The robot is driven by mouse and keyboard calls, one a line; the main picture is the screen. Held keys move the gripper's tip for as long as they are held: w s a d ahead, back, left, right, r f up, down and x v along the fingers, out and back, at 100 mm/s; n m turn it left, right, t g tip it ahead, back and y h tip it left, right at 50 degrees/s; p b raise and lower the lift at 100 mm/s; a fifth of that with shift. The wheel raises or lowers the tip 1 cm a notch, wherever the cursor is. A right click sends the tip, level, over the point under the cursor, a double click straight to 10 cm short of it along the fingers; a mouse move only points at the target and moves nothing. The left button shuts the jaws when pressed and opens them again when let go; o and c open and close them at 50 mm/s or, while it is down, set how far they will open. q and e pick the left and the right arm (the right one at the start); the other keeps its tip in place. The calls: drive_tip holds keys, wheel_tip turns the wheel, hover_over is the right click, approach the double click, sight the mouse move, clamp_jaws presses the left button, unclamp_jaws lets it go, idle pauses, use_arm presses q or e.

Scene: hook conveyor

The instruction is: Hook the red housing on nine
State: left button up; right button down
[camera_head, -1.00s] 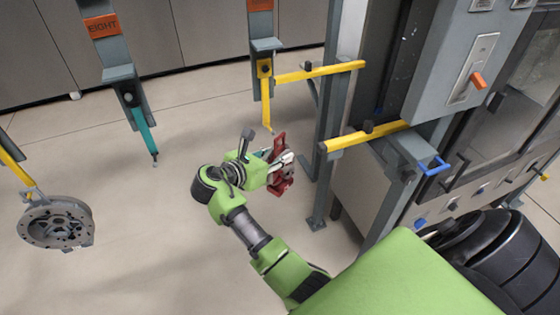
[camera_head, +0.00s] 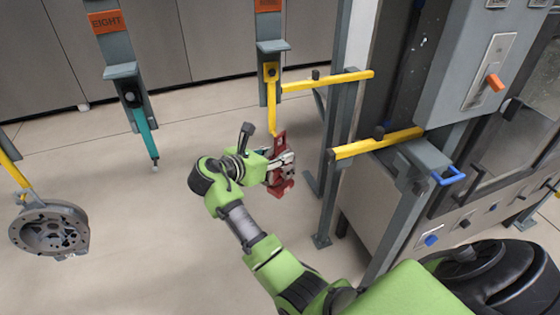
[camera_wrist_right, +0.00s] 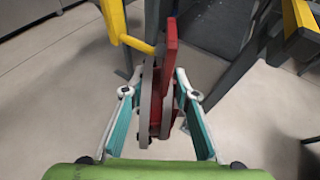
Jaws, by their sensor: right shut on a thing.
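The red housing (camera_head: 280,180) is held in my right gripper (camera_head: 277,168), near the lower end of a yellow hook (camera_head: 271,106). The hook hangs from a carrier with an orange plate cut off at the top edge. In the right wrist view the red housing (camera_wrist_right: 168,75) stands between the two teal fingers (camera_wrist_right: 158,112). The yellow hook's tip (camera_wrist_right: 137,42) reaches the upper part of the housing there. I cannot tell whether the tip is through the housing's opening or only beside it. My left gripper is not in view.
The carrier marked EIGHT (camera_head: 107,22) has an empty teal hook (camera_head: 146,135). A grey round housing (camera_head: 50,228) hangs from a yellow hook at the far left. Yellow bars (camera_head: 378,143) on a grey frame stand close right of my gripper. Open floor lies left.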

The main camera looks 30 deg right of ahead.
drive_tip(key=shift+w+d+b, duration=0.15)
drive_tip(key=shift+w+b, duration=0.5)
drive_tip(key=shift+b, duration=0.2)
drive_tip(key=shift+w+d+b, duration=0.15)
drive_tip(key=shift+w+b, duration=0.45)
drive_tip(key=shift+b, duration=0.2)
drive_tip(key=shift+w+r, duration=0.1)
drive_tip(key=shift+w, duration=0.05)
drive_tip(key=shift+w+d+f+p, duration=0.2)
drive_tip(key=shift+w+f+p, duration=0.3)
drive_tip(key=shift+w+p, duration=0.1)
drive_tip(key=shift+f, duration=0.1)
